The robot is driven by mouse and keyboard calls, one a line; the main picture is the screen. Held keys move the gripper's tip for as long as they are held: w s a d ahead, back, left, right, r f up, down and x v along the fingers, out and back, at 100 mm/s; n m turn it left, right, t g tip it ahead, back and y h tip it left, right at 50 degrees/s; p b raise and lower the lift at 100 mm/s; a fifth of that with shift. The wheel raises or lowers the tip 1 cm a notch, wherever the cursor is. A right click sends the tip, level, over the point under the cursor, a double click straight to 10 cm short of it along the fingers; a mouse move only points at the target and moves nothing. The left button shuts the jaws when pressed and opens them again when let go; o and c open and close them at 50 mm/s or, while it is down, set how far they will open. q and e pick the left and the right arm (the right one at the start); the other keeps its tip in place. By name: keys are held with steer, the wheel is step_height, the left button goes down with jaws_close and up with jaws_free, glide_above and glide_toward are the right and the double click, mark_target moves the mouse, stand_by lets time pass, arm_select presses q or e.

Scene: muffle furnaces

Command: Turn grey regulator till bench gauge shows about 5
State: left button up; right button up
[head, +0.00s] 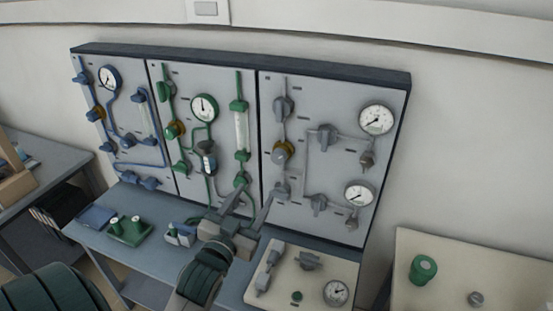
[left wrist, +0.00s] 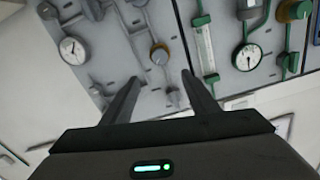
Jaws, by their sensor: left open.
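The grey regulator (head: 283,152), a round grey knob with an orange-yellow ring, sits on the left side of the right, grey-piped panel. It also shows in the left wrist view (left wrist: 160,54), just beyond the gap between my fingers. The bench gauge (head: 336,292) is a white dial on the pale bench plate at lower right; its figures are too small to read. My left gripper (head: 254,192) is open and empty, in front of the panels, below the regulator and apart from it. My right gripper is not in view.
Other grey valves (head: 325,137) and two wall gauges (head: 376,119) surround the regulator's panel. The green panel, with its gauge (head: 204,108), stands to the left. The bench plate (head: 318,267) carries grey fittings. A side table (head: 450,255) holds a green cylinder (head: 423,270).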

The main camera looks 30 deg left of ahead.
arm_select(q)
steer(key=p, duration=0.6)
glide_toward(277, 159)
steer(key=x, duration=0.7)
steer(key=shift+w+r, duration=0.15)
steer(key=shift+w, duration=0.1)
steer(key=shift+w+a+p, duration=0.15)
steer(key=shift+w+p, duration=0.15)
steer(key=shift+w, duration=0.5)
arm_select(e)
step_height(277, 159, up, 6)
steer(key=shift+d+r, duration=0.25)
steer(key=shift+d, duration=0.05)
arm_select(q)
steer(key=shift+c, duration=0.2)
steer(key=c, duration=1)
